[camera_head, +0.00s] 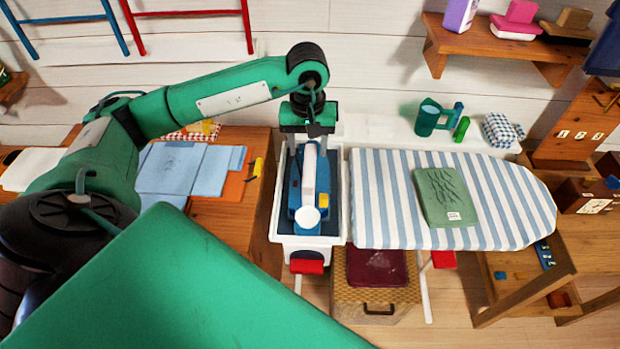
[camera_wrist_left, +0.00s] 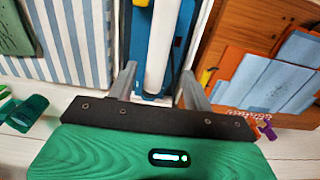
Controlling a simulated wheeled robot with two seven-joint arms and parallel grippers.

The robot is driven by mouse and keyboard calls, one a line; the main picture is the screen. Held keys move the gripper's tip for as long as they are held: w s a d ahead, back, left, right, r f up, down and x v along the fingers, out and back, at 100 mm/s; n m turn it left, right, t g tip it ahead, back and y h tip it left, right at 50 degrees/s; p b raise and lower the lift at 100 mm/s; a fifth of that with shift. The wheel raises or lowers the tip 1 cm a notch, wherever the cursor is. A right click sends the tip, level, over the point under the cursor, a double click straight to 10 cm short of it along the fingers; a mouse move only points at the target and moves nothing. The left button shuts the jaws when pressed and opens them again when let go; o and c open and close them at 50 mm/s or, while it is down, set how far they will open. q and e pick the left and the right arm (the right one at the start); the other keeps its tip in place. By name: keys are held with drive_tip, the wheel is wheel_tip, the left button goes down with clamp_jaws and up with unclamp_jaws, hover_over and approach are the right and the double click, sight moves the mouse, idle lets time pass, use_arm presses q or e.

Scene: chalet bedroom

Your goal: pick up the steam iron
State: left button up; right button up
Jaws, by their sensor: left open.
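The steam iron (camera_head: 294,190), blue with a white handle, sits in a white tray (camera_head: 340,222) at the left end of the striped ironing board. My left gripper (camera_head: 311,150) points down over the iron's far end. Its two fingers are apart, one on each side of the white handle. In the left wrist view the handle (camera_wrist_left: 161,45) lies between the open fingers (camera_wrist_left: 160,85), and I cannot tell whether they touch it. My right gripper is not in view.
The striped ironing board (camera_head: 385,200) bears a folded green cloth (camera_head: 444,196). A wooden table (camera_head: 235,225) with blue sheets stands at left. A green watering can (camera_head: 430,117) and a checked bundle (camera_head: 501,130) stand behind the board. A wicker basket (camera_head: 377,308) is below.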

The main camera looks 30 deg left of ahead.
sight(310, 158)
use_arm(q)
drive_tip(key=shift+f, duration=0.3)
drive_tip(key=shift+d+f+p, duration=0.1)
drive_tip(key=shift+f+p, duration=0.35)
drive_tip(key=shift+f, duration=0.05)
wheel_tip(310, 158, down, 3)
drive_tip(key=shift+w+d+f+p, duration=0.1)
drive_tip(key=shift+f+p, duration=0.1)
drive_tip(key=shift+p, duration=0.6)
drive_tip(key=shift+f, duration=0.5)
clamp_jaws()
drive_tip(key=shift+w+r, duration=0.1)
drive_tip(key=shift+r, duration=0.05)
